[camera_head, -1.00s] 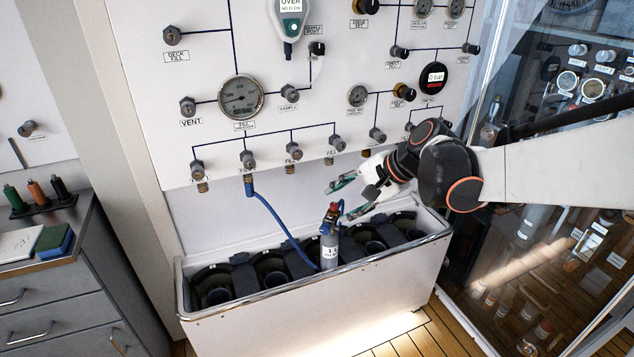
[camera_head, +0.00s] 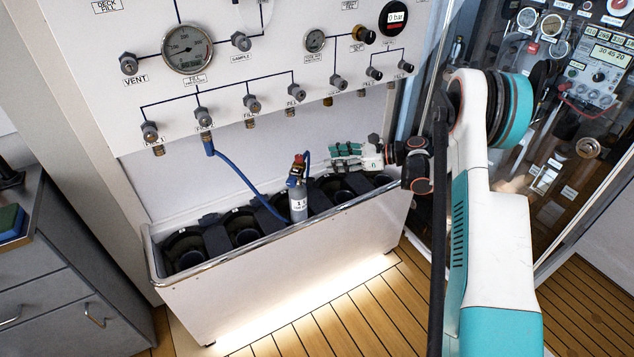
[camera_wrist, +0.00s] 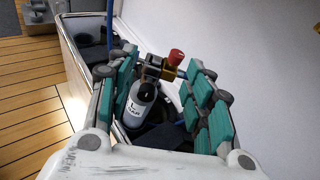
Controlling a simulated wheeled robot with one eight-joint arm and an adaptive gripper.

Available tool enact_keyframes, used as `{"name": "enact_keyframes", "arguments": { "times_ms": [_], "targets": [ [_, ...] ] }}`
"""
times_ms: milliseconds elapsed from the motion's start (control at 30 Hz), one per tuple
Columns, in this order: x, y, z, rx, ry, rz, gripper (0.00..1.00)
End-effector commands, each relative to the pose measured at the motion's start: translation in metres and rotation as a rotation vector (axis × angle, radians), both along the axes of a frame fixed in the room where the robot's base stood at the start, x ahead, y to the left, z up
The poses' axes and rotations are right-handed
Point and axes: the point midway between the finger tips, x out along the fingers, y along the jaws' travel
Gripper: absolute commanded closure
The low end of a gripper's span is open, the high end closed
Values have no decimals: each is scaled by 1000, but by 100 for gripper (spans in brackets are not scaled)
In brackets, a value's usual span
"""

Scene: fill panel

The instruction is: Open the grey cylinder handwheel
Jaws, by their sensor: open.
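The grey cylinder (camera_head: 298,205) stands upright in the white trough, with a brass valve and a red handwheel (camera_head: 299,159) on top. A blue hose reaches its valve. My gripper (camera_head: 345,154) is to the right of the handwheel in the head view, apart from it, with teal finger pads. In the wrist view my gripper (camera_wrist: 160,95) is open. The red handwheel (camera_wrist: 176,56) and the cylinder (camera_wrist: 139,103) appear between the spread fingers, farther ahead. Nothing is held.
The white trough (camera_head: 270,282) has several dark round slots. The fill panel (camera_head: 100,60) with gauges and knobs rises behind it. The blue hose (camera_head: 240,178) runs from panel to cylinder. A glass cabinet (camera_head: 560,150) stands right, drawers (camera_head: 60,280) left.

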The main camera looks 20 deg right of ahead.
Motion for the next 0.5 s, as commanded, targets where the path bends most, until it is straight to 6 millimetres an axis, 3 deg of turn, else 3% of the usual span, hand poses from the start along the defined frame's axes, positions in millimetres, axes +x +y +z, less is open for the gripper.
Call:
{"name": "enact_keyframes", "arguments": {
  "times_ms": [33, 300, 500],
  "targets": [
    [1, -9, -17, 46, 22, -12, 53],
    [-13, -41, -88, 291, 137, -37, 53],
    [-27, -52, -118, 395, 185, -35, 53]
  ]
}}
